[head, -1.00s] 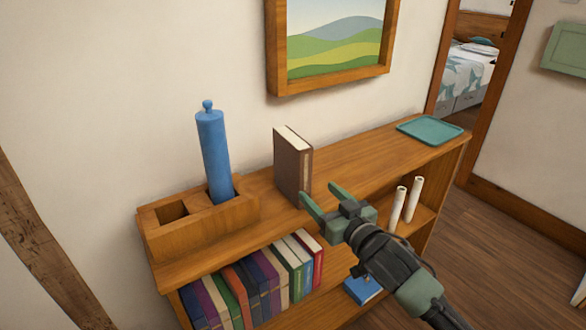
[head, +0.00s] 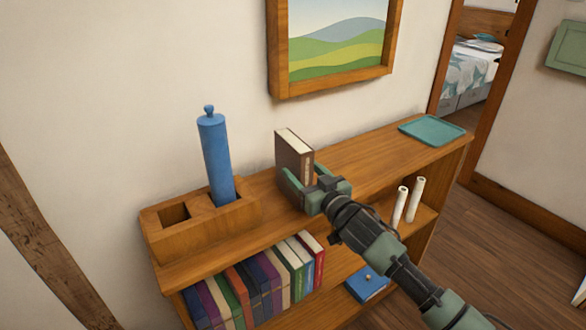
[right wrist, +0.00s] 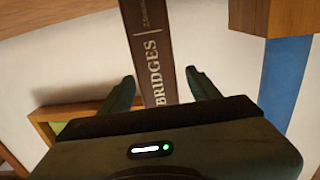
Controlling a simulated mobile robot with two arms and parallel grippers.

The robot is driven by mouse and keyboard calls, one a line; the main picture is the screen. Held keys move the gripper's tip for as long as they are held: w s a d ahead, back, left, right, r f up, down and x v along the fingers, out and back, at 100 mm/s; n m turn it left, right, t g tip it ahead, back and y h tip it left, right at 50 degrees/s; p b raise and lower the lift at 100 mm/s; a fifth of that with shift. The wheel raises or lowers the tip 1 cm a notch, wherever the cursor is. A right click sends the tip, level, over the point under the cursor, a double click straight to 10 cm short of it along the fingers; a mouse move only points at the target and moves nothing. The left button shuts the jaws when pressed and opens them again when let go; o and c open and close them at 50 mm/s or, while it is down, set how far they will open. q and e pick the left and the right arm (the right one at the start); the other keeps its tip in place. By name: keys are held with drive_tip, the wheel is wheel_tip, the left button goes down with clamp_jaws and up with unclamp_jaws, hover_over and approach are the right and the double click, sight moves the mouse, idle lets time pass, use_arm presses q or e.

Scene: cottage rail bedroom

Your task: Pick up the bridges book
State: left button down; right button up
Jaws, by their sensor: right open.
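The bridges book (head: 294,154) is brown with pale pages and stands upright on top of the wooden shelf unit. In the right wrist view its spine (right wrist: 152,52) shows the word BRIDGES. My right gripper (head: 298,187) is open, with its green fingers on either side of the lower part of the book. In the right wrist view the spine lies between the two fingertips (right wrist: 162,82), with a visible gap on the right side. The fingers hide the book's lower part in the head view. My left gripper is not in view.
A wooden holder (head: 205,233) with a blue cylinder (head: 216,160) stands left of the book. A teal tray (head: 432,129) lies at the shelf's right end. A framed picture (head: 279,50) hangs above.

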clamp_jaws()
drive_tip(key=shift+r, duration=0.15)
drive_tip(key=shift+r, duration=0.1)
